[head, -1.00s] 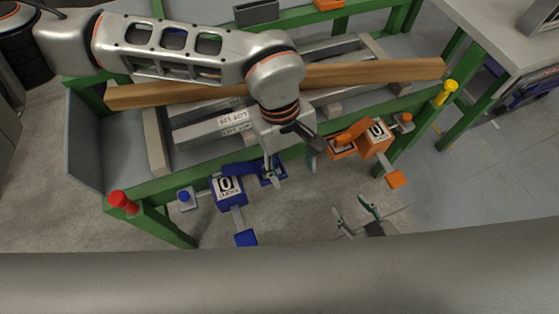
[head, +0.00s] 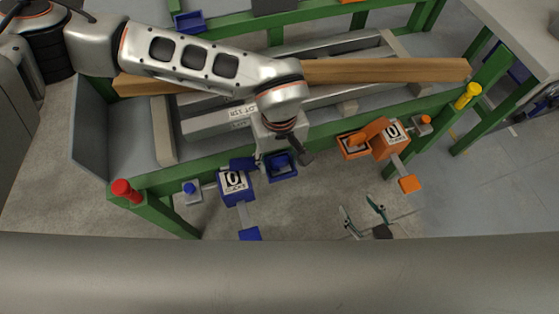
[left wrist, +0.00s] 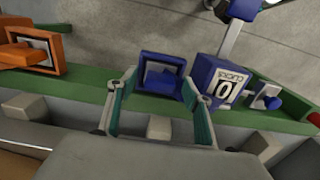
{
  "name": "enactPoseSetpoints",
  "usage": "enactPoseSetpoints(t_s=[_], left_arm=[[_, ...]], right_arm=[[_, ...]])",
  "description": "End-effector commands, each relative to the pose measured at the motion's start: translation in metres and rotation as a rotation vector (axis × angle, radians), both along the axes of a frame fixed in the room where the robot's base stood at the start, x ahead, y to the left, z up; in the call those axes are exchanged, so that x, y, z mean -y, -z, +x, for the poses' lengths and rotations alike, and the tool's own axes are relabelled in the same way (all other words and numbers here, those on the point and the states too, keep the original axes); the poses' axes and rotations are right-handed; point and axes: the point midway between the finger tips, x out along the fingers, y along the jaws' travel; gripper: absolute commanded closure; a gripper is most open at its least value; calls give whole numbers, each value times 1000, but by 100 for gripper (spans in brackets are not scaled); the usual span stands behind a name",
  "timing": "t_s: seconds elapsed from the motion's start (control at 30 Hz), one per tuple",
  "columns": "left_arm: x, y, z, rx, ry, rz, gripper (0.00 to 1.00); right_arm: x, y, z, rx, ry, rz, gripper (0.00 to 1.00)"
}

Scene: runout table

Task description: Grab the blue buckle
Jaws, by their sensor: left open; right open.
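The blue buckle shows in the head view as an open blue frame (head: 283,168) beside a blue counter box (head: 235,187) reading 0, at the green rail. In the left wrist view the blue frame (left wrist: 162,72) lies ahead, with the counter box (left wrist: 218,85) to its right. My left gripper (left wrist: 160,82) is open and empty, with its fingertips spread to either side of the frame's near part; I cannot tell whether they touch it. In the head view its fingers are mostly hidden behind the wrist. My right gripper (head: 361,212) is open and empty, low and right of the blue buckle.
An orange buckle (head: 352,146) with its own counter box (head: 390,140) is on the rail to the right. A wooden beam (head: 390,70) and metal bars lie on the table behind.

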Motion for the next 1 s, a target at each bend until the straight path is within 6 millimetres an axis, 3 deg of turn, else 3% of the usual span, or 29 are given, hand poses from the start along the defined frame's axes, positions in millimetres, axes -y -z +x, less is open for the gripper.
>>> enactPoseSetpoints(t_s=[0.2, 0.37, 0.4, 0.77, 1.0], left_arm=[[0, -1, 0, 2, 0, 0, 50], [0, -1, 0, 1, 0, -1, 92], [0, 0, 0, 1, 0, -1, 95], [0, -3, 1, 3, 0, -1, 95], [1, -29, 2, 8, 1, -3, 95]], right_arm=[[0, -1, 1, 2, -3, -1, 52], [0, 0, 1, 1, -3, -2, 52], [0, 0, 1, 1, -3, -2, 52], [-1, -1, 1, 1, 4, 3, 52], [0, -6, 4, 8, 9, 3, 52]])
